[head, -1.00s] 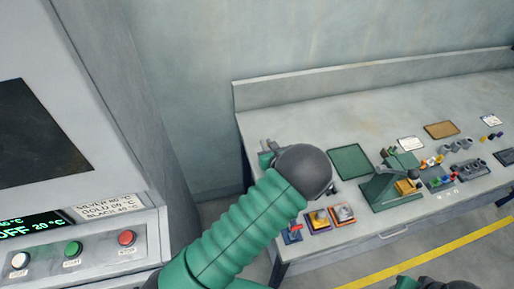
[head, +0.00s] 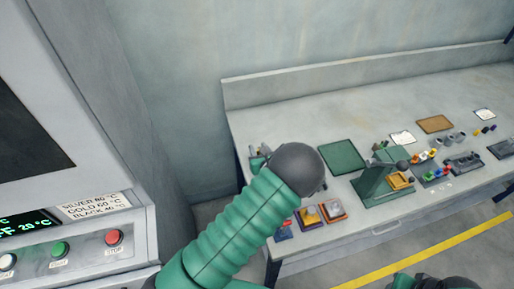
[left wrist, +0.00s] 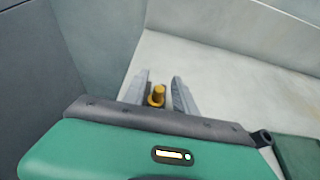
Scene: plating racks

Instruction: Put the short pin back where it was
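A short gold pin (left wrist: 157,95) stands between the two grey fingers of my left gripper (left wrist: 160,86) in the left wrist view. The fingers look closed around it, though a narrow gap seems to show on its right side. The pin's lower end is hidden by the gripper body. In the head view my left gripper (head: 260,152) is over the left end of the bench, mostly hidden behind my dark wrist, and the pin cannot be seen there. A dark and green part of my right arm shows at the bottom edge; its fingers cannot be made out.
The grey bench (head: 290,125) holds a green mat (head: 342,157), a green fixture (head: 378,188), several small coloured blocks and a brown board (head: 435,124). A yellow line (head: 375,262) crosses the floor.

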